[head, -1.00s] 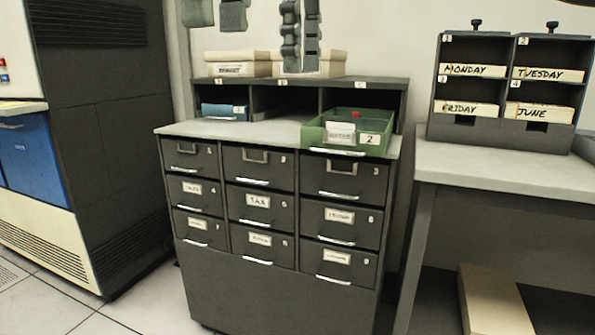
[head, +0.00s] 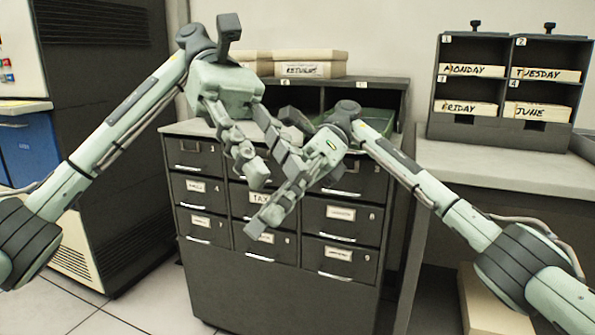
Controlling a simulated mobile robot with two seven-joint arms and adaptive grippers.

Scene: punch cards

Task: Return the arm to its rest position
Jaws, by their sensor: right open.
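My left gripper (head: 270,165) hangs in front of the drawer cabinet (head: 280,285), its two fingers spread apart and pointing down, with nothing seen between them. My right gripper (head: 276,190) is just below and to the right, with its fingers pointing left and one reaching low across the drawer fronts. It is open and appears empty. The two grippers overlap in the picture; I cannot tell whether they touch. Behind my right wrist, part of the green tray (head: 376,121) shows on the cabinet top.
Pale boxes (head: 312,69) sit on the cabinet's upper shelf. A dark card rack (head: 505,130) with labelled card stacks stands on the right table (head: 500,178). A dark machine cabinet (head: 105,90) stands at left. A pale box lies under the table.

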